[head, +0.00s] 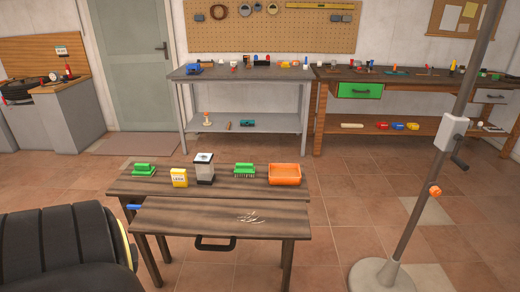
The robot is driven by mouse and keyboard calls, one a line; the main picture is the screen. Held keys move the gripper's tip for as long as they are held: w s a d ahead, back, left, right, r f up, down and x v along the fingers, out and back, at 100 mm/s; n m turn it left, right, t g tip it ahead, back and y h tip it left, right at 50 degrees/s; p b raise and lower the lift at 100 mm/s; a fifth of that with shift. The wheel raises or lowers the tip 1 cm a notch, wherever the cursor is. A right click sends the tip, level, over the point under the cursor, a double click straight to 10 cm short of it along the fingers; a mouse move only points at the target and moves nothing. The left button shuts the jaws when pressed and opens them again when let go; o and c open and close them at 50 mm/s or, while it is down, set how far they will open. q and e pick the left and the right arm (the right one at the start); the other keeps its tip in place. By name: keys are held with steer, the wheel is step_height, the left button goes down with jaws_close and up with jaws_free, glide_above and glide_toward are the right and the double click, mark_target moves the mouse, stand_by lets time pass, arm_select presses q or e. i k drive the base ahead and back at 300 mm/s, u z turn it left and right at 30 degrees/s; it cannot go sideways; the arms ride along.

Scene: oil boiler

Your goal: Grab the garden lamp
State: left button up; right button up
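What looks like the garden lamp (204,169) is a small upright lantern with a pale upper part and a dark base. It stands on the small dark wooden table (190,218) in front of me, near the back edge. Neither of my grippers shows in the head view, and nothing visible touches the lamp.
A large black rounded object (65,245) fills the lower left. A metal stand (418,190) rises at right. Workbenches (245,73) line the back wall. Tiled floor between is open.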

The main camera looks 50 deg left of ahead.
mark_target(204, 162)
steer(key=u, duration=0.4)
steer(key=i, duration=1.25)
steer(key=u, duration=1)
